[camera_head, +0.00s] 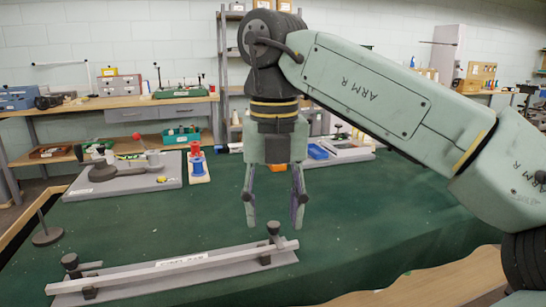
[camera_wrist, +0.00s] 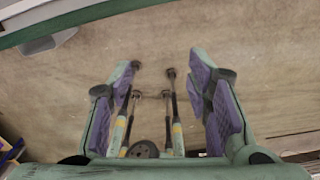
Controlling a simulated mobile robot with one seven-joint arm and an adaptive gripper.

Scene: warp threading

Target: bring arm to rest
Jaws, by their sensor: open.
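My gripper (camera_head: 273,212) hangs pointing down over the green table (camera_head: 345,205), right of the picture's middle line only slightly or near it. Its two fingers are spread apart with nothing between them. In the wrist view my gripper (camera_wrist: 162,65) shows purple pads on both fingers, well apart, with a bare brownish surface beyond. My arm reaches in from the right and bends down at the wrist.
A long pale bar on a grey base (camera_head: 180,265) lies in front of my gripper, with dark knobs. Blue and red spools (camera_head: 196,155) and a grey board (camera_head: 125,183) stand at the back left. A thin post (camera_head: 46,235) stands at the left edge.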

